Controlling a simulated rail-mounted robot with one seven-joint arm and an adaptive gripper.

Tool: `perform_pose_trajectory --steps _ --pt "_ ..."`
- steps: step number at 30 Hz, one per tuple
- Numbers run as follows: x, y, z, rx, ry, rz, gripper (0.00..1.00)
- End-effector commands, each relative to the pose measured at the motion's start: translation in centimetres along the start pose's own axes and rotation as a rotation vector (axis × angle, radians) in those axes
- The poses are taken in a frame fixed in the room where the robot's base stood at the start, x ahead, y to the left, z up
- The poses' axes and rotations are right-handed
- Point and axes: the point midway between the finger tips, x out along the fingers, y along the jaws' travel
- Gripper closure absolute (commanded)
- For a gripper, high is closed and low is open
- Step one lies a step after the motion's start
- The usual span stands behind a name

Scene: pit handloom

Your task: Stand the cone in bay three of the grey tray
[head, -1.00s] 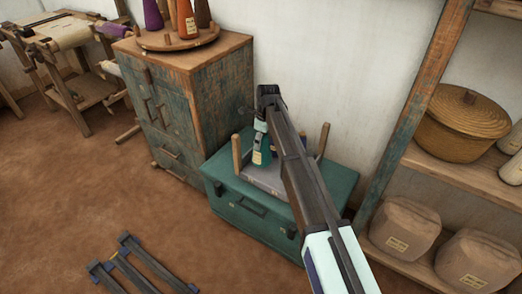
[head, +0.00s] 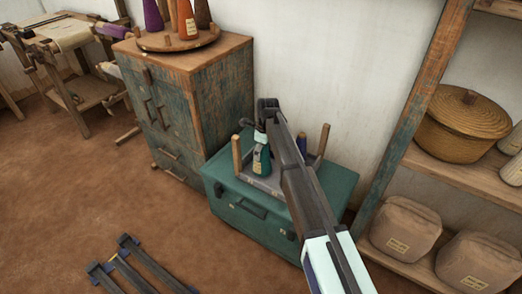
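The green cone (head: 261,161), with a pale label low on its side, is upright in the head view. My gripper (head: 261,138) is at its top, pointing down, and looks shut on it; the fingertips are small and hard to make out. The grey tray (head: 264,186) lies on a teal chest (head: 232,206). The cone's base is at or just above the tray; I cannot tell if they touch. My arm covers most of the tray, so its bays and their numbers cannot be read.
Wooden posts (head: 236,153) and (head: 323,139) rise around the tray. A dark blue item (head: 302,143) shows behind my arm. A cabinet (head: 190,105) with a round cone stand (head: 176,39) is left; shelves with a basket (head: 464,124) and sacks (head: 405,226) are right.

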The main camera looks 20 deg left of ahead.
Motion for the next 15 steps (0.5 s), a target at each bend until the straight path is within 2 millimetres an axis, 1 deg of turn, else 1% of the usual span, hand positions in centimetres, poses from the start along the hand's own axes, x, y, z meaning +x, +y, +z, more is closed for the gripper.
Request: perform_pose_trajectory --steps 11,15 --pt "-0.2 0.0 0.0 0.0 0.0 0.0 0.1" --pt "-1.4 0.0 0.1 0.0 -0.001 -0.002 0.1"
